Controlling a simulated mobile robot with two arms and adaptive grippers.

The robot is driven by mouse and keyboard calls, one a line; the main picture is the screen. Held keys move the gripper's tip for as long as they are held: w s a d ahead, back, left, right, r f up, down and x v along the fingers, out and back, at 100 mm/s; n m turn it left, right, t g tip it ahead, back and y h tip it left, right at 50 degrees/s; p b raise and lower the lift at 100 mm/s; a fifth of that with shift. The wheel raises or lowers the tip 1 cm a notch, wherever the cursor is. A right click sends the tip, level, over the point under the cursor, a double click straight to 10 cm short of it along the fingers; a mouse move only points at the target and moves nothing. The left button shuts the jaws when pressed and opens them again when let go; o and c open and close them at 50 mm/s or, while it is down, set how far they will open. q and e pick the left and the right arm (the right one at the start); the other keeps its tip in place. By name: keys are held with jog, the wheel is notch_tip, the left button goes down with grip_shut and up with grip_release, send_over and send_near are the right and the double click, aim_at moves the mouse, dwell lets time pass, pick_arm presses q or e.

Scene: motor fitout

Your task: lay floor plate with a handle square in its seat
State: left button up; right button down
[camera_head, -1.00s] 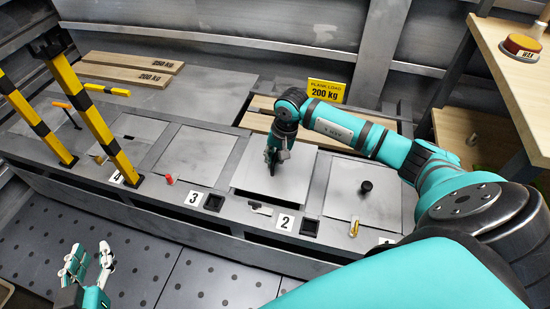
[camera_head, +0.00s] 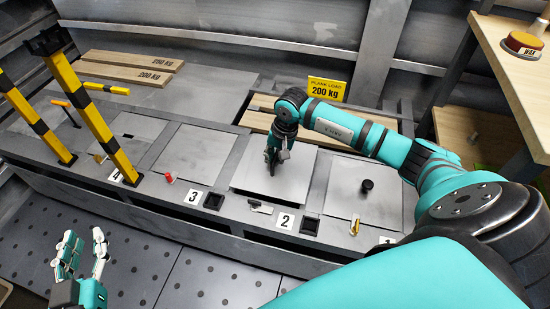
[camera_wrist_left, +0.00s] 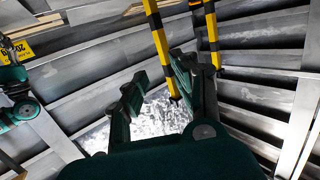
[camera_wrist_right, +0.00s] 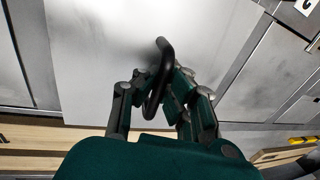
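The floor plate (camera_head: 245,176) is a light grey square over the bay behind label 2. Its front edge stands out bright and appears slightly above the surrounding frame; I cannot tell the exact gap. My right gripper (camera_head: 274,158) is over the plate's middle. In the right wrist view, the plate's black loop handle (camera_wrist_right: 163,50) passes between the fingers of the right gripper (camera_wrist_right: 158,88), which appear closed about it. The seat beneath is mostly hidden by the plate. My left gripper (camera_head: 82,252) is open and empty over the dark floor at lower left; its open fingers also show in the left wrist view (camera_wrist_left: 155,75).
To the right is another plate with a black knob (camera_head: 366,186). A yellow-black barrier (camera_head: 97,122) stands left. Small black square sockets (camera_head: 310,226) and a brass piece (camera_head: 355,227) lie along the front edge. A "200 kg" sign (camera_head: 327,91) stands behind.

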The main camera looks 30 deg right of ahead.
jog(key=shift+f+b, duration=0.25)
jog(key=shift+b, duration=0.05)
pick_arm(q)
jog(key=shift+w+d+r+t+h, duration=0.15)
jog(key=shift+r+t, duration=0.2)
jog(key=shift+r, duration=0.2)
jog(key=shift+r+t+h, duration=0.1)
jog(key=shift+r+t, duration=0.2)
jog(key=shift+r, duration=0.3)
jog(key=shift+w+d+r+t+h, duration=0.15)
jog(key=shift+r+t, duration=0.2)
jog(key=shift+r, duration=0.2)
pick_arm(e)
jog(key=shift+f, duration=0.1)
pick_arm(q)
jog(key=shift+s+r, duration=0.1)
jog(key=shift+r, duration=0.05)
pick_arm(e)
jog(key=shift+f, duration=0.1)
pick_arm(q)
jog(key=shift+r+t, duration=0.4)
jog(key=shift+r, duration=0.1)
pick_arm(e)
jog(key=shift+f, duration=0.1)
pick_arm(q)
jog(key=shift+d, duration=0.1)
jog(key=shift+r+b, duration=0.1)
jog(key=shift+b, duration=0.2)
